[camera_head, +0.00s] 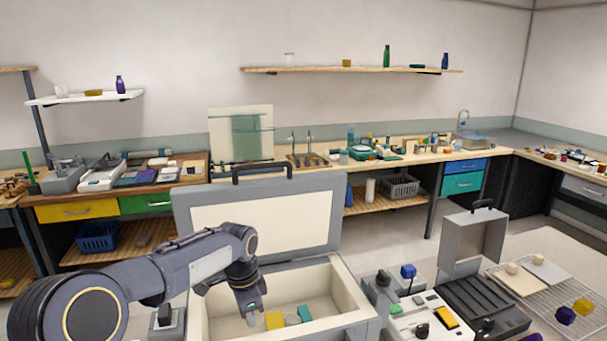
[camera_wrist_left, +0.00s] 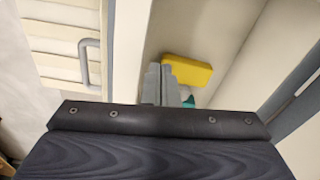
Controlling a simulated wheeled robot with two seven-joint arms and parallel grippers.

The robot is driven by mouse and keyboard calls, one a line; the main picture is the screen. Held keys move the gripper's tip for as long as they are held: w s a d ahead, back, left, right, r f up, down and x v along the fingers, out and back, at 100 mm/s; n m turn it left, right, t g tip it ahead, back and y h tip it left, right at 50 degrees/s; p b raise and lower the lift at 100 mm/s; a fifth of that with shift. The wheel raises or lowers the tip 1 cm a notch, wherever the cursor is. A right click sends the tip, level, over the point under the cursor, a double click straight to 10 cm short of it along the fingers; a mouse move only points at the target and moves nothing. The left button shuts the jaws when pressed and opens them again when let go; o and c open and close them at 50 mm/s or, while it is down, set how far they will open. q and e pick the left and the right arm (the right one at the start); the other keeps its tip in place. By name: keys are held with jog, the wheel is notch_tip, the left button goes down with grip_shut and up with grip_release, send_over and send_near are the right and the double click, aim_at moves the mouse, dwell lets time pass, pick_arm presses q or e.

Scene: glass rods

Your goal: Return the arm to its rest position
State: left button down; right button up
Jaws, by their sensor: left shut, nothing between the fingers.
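My left arm comes in from the left in the head view and bends down over an open grey case with a cream lining (camera_head: 345,292). The left gripper (camera_head: 252,316) points down inside the case, near its left part. Its fingers also show in the left wrist view (camera_wrist_left: 167,85), shut with nothing between them. A yellow block (camera_head: 274,320) lies in the case just right of the gripper; it also shows in the left wrist view (camera_wrist_left: 188,70). A teal piece (camera_head: 305,313) lies further right. My right gripper is not in view.
The case's raised lid (camera_head: 265,215) stands behind the arm. A grey device with knobs (camera_head: 425,318) and an open metal box (camera_head: 472,243) stand to the right, beside a wire rack (camera_head: 550,290). Cluttered workbenches line the back wall, with a wooden shelf (camera_head: 350,70) above.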

pick_arm(q)
jog(key=s+a+r+n, duration=0.1)
jog(key=s+a, duration=0.1)
jog(key=s+a+r+n, duration=0.1)
jog(key=s+r, duration=0.1)
jog(key=s+a+r+n+t+h, duration=0.1)
jog(key=s+a+r, duration=0.1)
jog(key=s, duration=0.1)
jog(key=shift+a+r, duration=0.25)
jog(key=shift+a, duration=0.05)
jog(key=s+a+r+n+t+h, duration=0.1)
jog(key=s+a+n, duration=0.15)
jog(key=s, duration=0.55)
jog(key=s+a+r+n+t, duration=0.1)
jog(key=s+a+n, duration=0.1)
jog(key=s+n, duration=0.35)
jog(key=s+d+f+n+t+h+b, duration=0.1)
jog(key=s+f+n, duration=0.3)
jog(key=s, duration=0.8)
jog(key=shift+d+f+t, duration=0.25)
jog(key=shift+t, duration=0.35)
